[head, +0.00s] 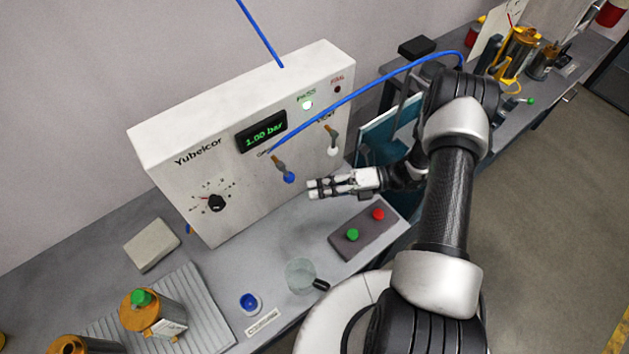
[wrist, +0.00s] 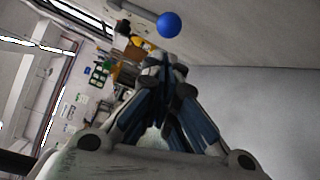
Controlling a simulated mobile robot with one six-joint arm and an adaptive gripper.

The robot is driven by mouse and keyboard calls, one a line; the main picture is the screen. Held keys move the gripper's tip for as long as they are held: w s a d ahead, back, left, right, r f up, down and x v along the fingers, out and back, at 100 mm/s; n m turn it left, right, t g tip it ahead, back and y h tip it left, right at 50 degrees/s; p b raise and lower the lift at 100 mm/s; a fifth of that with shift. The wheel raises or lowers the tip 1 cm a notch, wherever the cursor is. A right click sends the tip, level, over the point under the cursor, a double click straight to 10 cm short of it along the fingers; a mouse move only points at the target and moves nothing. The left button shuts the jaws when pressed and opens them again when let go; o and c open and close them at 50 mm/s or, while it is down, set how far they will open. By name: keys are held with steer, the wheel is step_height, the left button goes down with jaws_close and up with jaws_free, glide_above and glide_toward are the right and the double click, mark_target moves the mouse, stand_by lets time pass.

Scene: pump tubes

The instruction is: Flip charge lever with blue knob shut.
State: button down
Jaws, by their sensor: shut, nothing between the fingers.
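The charge lever with a blue knob (head: 288,177) sits on the front of the white Yubelcor panel (head: 185,170), its brass arm slanting down and right from the pivot. The blue knob also shows near the top middle of the wrist view (wrist: 169,25). My gripper (head: 312,189) is shut and empty, just right of and slightly below the blue knob in the head view, apart from it. In the wrist view my closed fingers (wrist: 160,65) point up toward the knob, with a gap between.
A second lever with a white knob (head: 333,151) hangs to the right on the panel. The display (head: 262,139) reads 1.00 bar. A button box (head: 368,235) with green and red buttons lies below my gripper. A blue hose (head: 370,88) arches above.

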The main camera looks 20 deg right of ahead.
steer(key=s+d+r, duration=0.1)
steer(key=d, duration=0.9)
steer(key=shift+s+d, duration=0.2)
steer(key=shift+d, duration=0.1)
steer(key=shift+r, duration=0.1)
